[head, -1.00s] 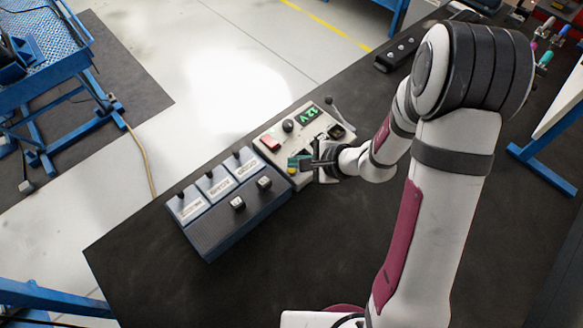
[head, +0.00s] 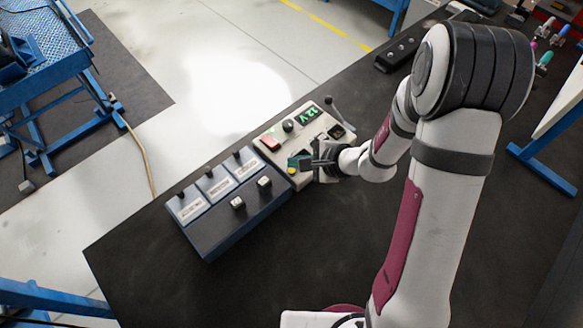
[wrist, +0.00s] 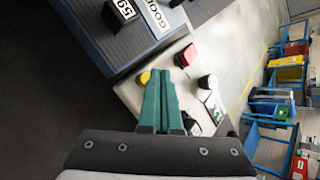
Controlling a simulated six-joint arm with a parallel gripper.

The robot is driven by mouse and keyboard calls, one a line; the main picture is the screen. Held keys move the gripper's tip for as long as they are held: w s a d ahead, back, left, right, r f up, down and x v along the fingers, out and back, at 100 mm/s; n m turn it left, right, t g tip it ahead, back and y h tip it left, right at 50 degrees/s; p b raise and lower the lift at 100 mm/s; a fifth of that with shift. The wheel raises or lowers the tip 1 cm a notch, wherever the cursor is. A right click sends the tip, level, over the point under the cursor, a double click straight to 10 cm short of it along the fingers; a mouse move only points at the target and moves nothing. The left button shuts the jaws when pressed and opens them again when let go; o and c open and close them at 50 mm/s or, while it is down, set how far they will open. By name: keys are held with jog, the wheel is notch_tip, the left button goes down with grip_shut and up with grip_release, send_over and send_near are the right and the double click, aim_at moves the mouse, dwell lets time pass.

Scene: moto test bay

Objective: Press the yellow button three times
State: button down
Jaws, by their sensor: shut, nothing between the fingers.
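The yellow button (head: 292,170) sits near the front left corner of a cream control panel (head: 268,154). It also shows in the wrist view (wrist: 145,78), just left of the fingertips. My gripper (head: 294,161) is over the panel with its teal fingers together and empty. In the wrist view my gripper (wrist: 158,74) points across the panel, its tips close beside the button. I cannot tell whether a fingertip touches the button or stands above it.
The panel also has a red switch (head: 270,142), a black knob (head: 288,125), a green "12 V" display (head: 308,112) and a lever (head: 332,104). A blue-grey box (head: 215,235) with labelled plates and white cubes stands left of it. The dark bench (head: 270,270) in front is clear.

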dwell(0.7)
jog(key=shift+f, duration=0.4)
jog(key=shift+f, duration=0.4)
dwell(0.3)
jog(key=shift+r, duration=0.85)
jog(key=shift+r, duration=2.5)
dwell(0.6)
